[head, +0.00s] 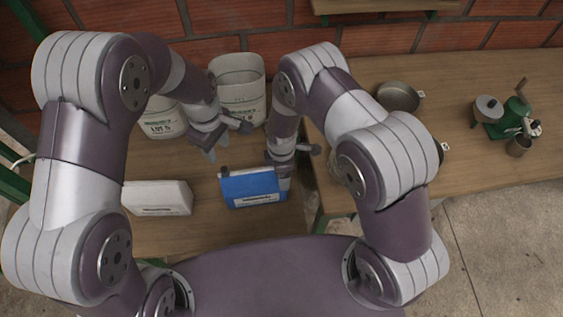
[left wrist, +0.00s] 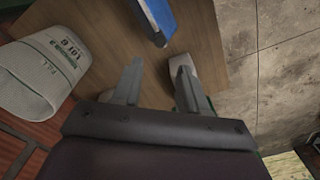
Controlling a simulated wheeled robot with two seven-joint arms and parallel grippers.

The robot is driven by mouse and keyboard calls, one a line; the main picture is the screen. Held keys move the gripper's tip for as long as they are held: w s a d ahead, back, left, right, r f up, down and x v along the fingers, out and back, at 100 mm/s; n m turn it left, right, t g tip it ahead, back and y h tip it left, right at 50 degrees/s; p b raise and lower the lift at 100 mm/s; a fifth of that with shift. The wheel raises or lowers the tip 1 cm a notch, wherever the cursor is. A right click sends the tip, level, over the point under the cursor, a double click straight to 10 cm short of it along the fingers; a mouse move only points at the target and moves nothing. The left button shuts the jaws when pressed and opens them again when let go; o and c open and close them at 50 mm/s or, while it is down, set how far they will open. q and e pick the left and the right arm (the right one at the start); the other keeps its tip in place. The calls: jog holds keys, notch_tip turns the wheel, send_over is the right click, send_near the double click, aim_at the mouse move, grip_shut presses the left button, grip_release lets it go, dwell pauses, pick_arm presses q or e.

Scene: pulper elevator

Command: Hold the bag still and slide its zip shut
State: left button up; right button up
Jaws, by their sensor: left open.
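The blue bag (head: 240,188), with a white label on its front, stands on the wooden bench. A small dark piece, perhaps the zip pull, shows at its top left corner (head: 224,171). The bag also shows at the top of the left wrist view (left wrist: 157,16). My left gripper (head: 211,154) is open and empty, above the bench, behind and left of the bag, apart from it. Its two spread fingers show in the left wrist view (left wrist: 155,80). My right gripper (head: 283,172) is at the bag's right end; its fingers are mostly hidden, so its grip is unclear.
A white packet (head: 157,198) lies left of the bag. Two pale lot-marked sacks (head: 238,88) stand behind, by the brick wall. A second bench (head: 445,95) at the right holds a metal pan (head: 398,96) and a green machine (head: 515,112). Bare bench lies before the bag.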

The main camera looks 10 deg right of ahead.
jog(key=c, duration=1.3)
pick_arm(q)
jog(key=shift+o, duration=0.4)
pick_arm(e)
jog(key=shift+c, duration=1.3)
